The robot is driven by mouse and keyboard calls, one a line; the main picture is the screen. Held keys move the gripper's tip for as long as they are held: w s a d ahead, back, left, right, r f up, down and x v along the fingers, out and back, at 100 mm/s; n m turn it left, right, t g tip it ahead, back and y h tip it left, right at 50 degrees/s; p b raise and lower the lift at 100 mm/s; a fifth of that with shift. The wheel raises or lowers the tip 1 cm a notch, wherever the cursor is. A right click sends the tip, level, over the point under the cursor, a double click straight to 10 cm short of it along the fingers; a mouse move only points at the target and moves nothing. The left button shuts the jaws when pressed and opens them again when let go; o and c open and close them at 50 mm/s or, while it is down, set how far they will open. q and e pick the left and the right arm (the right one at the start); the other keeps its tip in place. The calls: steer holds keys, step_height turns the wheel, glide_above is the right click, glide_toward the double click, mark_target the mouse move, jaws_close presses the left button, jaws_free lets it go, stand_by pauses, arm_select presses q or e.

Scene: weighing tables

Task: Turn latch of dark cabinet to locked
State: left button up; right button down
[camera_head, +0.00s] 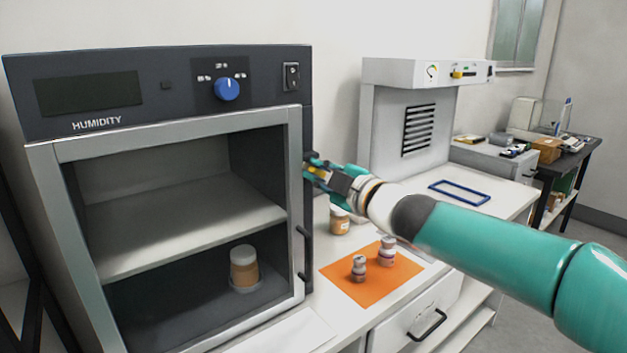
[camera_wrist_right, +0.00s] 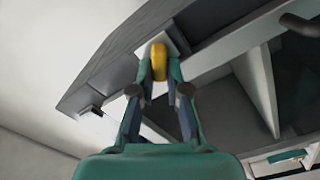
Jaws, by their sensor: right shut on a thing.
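The dark cabinet (camera_head: 180,60) stands at the left of the head view, with a HUMIDITY label, a display and a blue knob. Its silver-framed door (camera_head: 296,200) looks shut, with a black handle (camera_head: 303,255) at the right edge. My right gripper (camera_head: 310,168) is at the cabinet's right side, beside the upper door edge. In the right wrist view, its fingers (camera_wrist_right: 160,75) are shut on the yellow latch (camera_wrist_right: 159,58), which stands lengthwise between the fingertips. The latch's lock marking is not readable. My left gripper is not in view.
A jar (camera_head: 244,268) is inside the cabinet on its floor. An orange mat (camera_head: 345,290) with two small jars lies on the table, and another jar (camera_head: 339,220) stands behind it. A grey fume hood (camera_head: 385,140) stands to the right, behind my right arm.

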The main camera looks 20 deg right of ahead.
steer(key=shift+a+f+n+b, duration=0.1)
steer(key=shift+f+n+b, duration=0.2)
steer(key=shift+n, duration=0.8)
steer(key=shift+a+f+n+b, duration=0.15)
steer(key=shift+n+b, duration=0.3)
steer(key=shift+n, duration=0.65)
steer(key=shift+a+f+n+b, duration=0.1)
steer(key=shift+f+n+b, duration=0.2)
steer(key=shift+n, duration=0.8)
steer(key=c, duration=1.2)
jaws_free()
steer(key=shift+s+r, duration=0.1)
steer(key=shift+r, duration=0.1)
steer(key=shift+o, duration=0.2)
steer(key=shift+d+r, duration=0.1)
